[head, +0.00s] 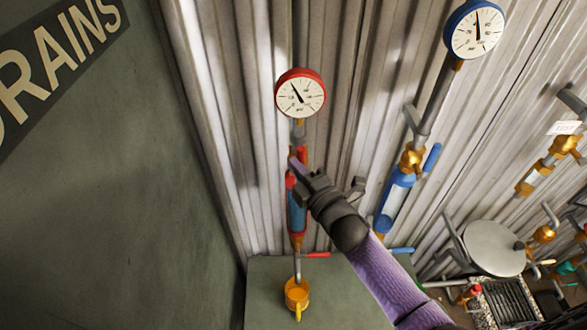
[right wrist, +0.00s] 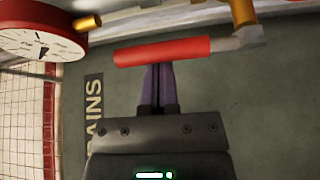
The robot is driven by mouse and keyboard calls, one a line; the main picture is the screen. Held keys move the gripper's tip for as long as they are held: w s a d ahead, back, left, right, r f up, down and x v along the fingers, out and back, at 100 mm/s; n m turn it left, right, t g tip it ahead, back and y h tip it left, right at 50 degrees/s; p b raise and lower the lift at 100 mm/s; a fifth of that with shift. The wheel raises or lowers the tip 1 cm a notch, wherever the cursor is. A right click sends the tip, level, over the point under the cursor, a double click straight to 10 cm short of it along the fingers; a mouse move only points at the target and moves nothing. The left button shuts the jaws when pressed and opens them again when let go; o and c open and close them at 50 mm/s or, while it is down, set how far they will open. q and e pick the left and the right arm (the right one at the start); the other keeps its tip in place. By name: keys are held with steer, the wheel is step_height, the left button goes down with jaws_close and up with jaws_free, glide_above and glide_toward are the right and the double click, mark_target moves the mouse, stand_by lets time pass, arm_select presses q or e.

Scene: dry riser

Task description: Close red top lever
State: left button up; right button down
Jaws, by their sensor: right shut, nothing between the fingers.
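The red top lever (right wrist: 162,52) lies across the right wrist view, its red sleeve running left from a grey bracket at the brass valve. In the head view only a short red piece of it (head: 303,154) shows below the red gauge; my gripper hides the rest. My right gripper (head: 295,165) is shut and empty, with its fingertips at the lever. In the right wrist view its purple fingers (right wrist: 158,70) end at the lever's lower edge, near its middle. I cannot tell whether they touch. My left gripper is not in view.
The red gauge (head: 300,95) sits above the lever. A lower red lever (head: 317,255) and an orange cup-like fitting (head: 297,293) are below. The blue gauge (head: 475,29) and its blue lever (head: 432,158) stand to the right. A green panel (head: 110,180) fills the left.

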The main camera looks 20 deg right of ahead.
steer(key=shift+d, duration=0.1)
steer(key=s+d+f+m+t+h+b, duration=0.1)
steer(key=m+h+b, duration=0.4)
steer(key=m, duration=0.6)
steer(key=s+d+f+m+t+h+b, duration=0.1)
steer(key=d+f+m+t+h+b, duration=0.3)
steer(key=m+b, duration=0.5)
steer(key=d+f+m+h, duration=0.1)
steer(key=d+m+h, duration=0.1)
steer(key=m, duration=0.1)
steer(key=shift+d+m, duration=0.1)
steer(key=shift+m, duration=0.2)
